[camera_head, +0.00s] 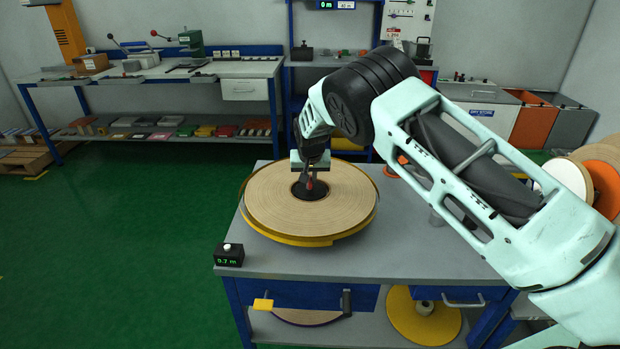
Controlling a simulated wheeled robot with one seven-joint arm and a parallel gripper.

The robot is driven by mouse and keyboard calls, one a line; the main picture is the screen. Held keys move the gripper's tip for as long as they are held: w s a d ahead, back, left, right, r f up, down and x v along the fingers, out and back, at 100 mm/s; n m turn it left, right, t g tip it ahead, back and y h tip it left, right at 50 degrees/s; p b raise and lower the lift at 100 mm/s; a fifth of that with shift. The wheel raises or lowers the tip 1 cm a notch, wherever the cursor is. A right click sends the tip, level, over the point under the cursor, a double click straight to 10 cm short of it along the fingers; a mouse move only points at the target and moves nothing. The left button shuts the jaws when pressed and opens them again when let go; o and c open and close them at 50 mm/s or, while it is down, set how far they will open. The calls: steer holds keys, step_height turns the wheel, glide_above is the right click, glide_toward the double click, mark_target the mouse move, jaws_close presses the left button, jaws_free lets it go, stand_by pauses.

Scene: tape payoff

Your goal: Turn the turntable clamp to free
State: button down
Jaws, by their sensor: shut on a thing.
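A wide roll of tan tape (270,205) lies flat on the yellow-rimmed turntable (300,239) on the grey bench. My gripper (310,177) points down over the dark hub (312,194) at the roll's middle. It is shut on the small red turntable clamp (310,184) there. The fingers and wrist hide most of the clamp, so its exact angle cannot be told.
A small black counter box (229,255) with a green readout stands at the bench's front left corner. A yellow handle (263,304) and a black handle (346,302) are on the bench front. Bare bench top (350,262) lies in front of the turntable. Discs (567,174) stand at the right.

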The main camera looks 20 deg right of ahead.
steer(key=n+b, duration=0.1)
steer(key=n, duration=0.1)
steer(key=n+y+b, duration=0.1)
steer(key=n, duration=0.1)
steer(key=shift+w+d+f+y, duration=0.1)
steer(key=shift+d+y, duration=0.05)
steer(key=shift+y, duration=0.15)
steer(key=n+y+b, duration=0.1)
steer(key=n+b, duration=0.1)
steer(key=n, duration=0.2)
steer(key=shift+n+y, duration=0.3)
steer(key=shift+y, duration=0.1)
steer(key=n+g+y, duration=0.1)
steer(key=n, duration=0.3)
steer(key=shift+n+b, duration=0.3)
steer(key=shift+b, duration=0.1)
steer(key=shift+n+g+y, duration=0.5)
steer(key=shift+n+g, duration=0.4)
steer(key=shift+n, duration=0.9)
steer(key=c, duration=1.5)
jaws_free()
